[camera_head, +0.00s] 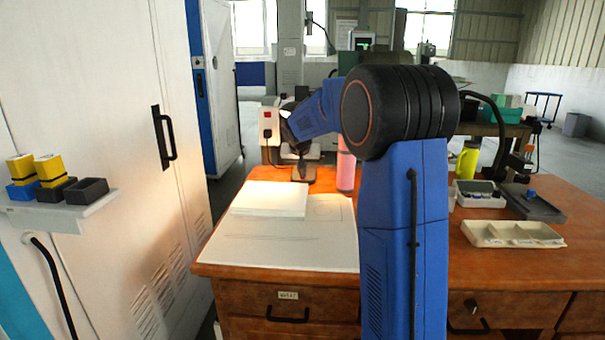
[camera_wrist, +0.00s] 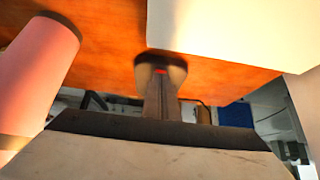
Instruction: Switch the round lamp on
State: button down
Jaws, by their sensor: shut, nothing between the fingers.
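I cannot make out a round lamp head for sure in either view. A black curved arm (camera_head: 497,118), perhaps a lamp's, rises at the right of the desk, its left end passing behind my arm. A pale box with a red switch (camera_head: 267,133) and a dark cable stands at the desk's far left. My gripper (camera_head: 302,175) is low over the far left of the desk, just behind the white stack and left of the pink cylinder (camera_head: 345,170). In the wrist view my gripper (camera_wrist: 160,68) is shut and empty, with a small red spot at its tip.
The white stack (camera_head: 270,198) lies on a large sheet (camera_head: 290,245) on the wooden desk. The pink cylinder is close beside my gripper in the wrist view (camera_wrist: 35,75). A cream tray (camera_head: 513,240), a grey tray (camera_head: 532,205) and a yellow-green bottle (camera_head: 468,160) stand right.

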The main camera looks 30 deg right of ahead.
jog(key=shift+r, duration=0.55)
jog(key=shift+r, duration=0.15)
jog(key=v, duration=1.2)
jog(key=shift+s+a, duration=0.35)
jog(key=shift+s, duration=0.2)
